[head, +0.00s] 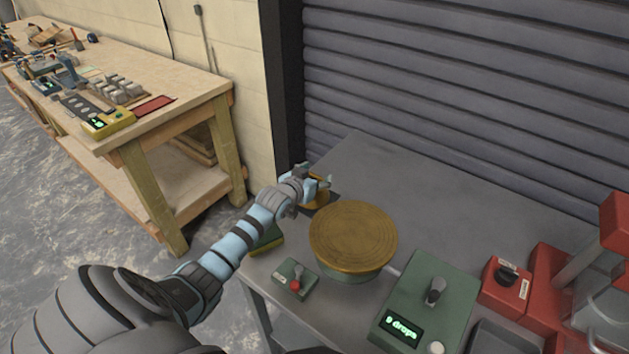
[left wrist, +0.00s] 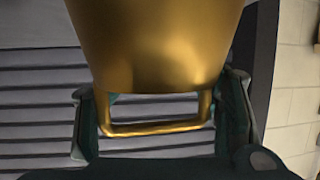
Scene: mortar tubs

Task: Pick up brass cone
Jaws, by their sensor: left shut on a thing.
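The brass cone (left wrist: 160,45) fills the top middle of the left wrist view, with a squared brass loop handle on its near side. My left gripper (left wrist: 162,115) has one dark green finger on each side and is shut on the brass cone. In the head view the left gripper (head: 320,182) is at the table's back left, and a small part of the cone (head: 318,200) shows beneath it. I cannot tell whether the cone touches the surface below it. My right gripper is out of view.
A round brass-topped table (head: 352,236) on a green base stands just right of the gripper. A green box with a red knob (head: 295,279), a green counter box (head: 428,300) and red equipment (head: 506,281) stand nearby. The grey table (head: 460,220) is clear behind them, before a shutter.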

